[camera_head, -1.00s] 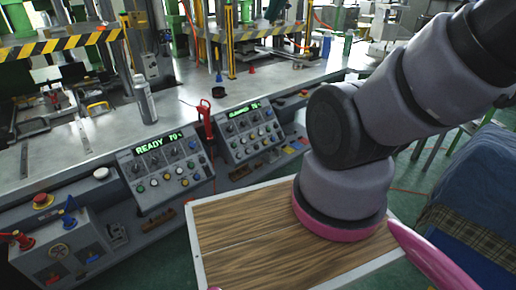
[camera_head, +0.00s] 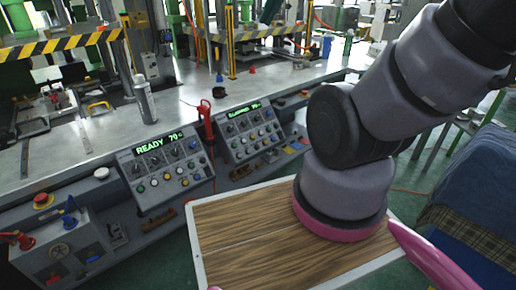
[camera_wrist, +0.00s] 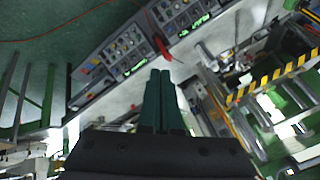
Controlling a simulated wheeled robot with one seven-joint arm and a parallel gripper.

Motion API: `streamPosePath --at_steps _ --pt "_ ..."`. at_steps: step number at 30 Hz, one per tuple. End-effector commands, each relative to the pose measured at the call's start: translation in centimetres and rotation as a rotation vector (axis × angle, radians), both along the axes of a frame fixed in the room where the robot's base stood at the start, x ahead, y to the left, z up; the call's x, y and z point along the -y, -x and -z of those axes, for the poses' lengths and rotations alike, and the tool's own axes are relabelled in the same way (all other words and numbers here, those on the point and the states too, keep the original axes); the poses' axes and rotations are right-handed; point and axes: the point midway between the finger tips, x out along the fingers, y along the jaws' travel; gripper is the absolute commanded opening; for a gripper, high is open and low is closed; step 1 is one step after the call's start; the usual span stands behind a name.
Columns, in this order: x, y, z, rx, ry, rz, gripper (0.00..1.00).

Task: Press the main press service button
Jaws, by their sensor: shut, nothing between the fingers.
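Two grey sloped control panels stand along the front of the metal bench. The left panel (camera_head: 168,172) has a green display reading READY, with rows of coloured buttons and dark knobs under it. The right panel (camera_head: 250,132) has a similar display and similar buttons. I cannot tell which button is the main press service button; labels are too small to read. My gripper (camera_wrist: 160,73) is shut and empty, its two dark green fingers side by side, pointing towards the panels and bench in the wrist view. The head view shows my arm but not the fingertips.
A red handle (camera_head: 206,120) stands up between the panels. A grey box with a red button (camera_head: 42,201) and levers is at the lower left. A wood-topped board (camera_head: 245,235) lies below my arm.

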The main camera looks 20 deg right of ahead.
Motion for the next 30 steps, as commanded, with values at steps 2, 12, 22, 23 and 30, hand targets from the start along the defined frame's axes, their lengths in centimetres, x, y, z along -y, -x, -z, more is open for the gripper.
streamPosePath --at_steps 2,12,22,23,30 --pt "-0.3 -1.2 0.8 -0.065 -0.029 -0.011 0.00" --pt "-2.2 -7.1 4.5 -0.320 -0.237 -0.081 0.00" --pt "-2.9 -13.7 8.9 -0.472 -0.510 -0.124 0.00" --pt "-2.9 -14.4 9.3 -0.481 -0.539 -0.125 0.00" --pt "-2.2 -19.5 13.6 -0.516 -0.767 -0.123 0.00"
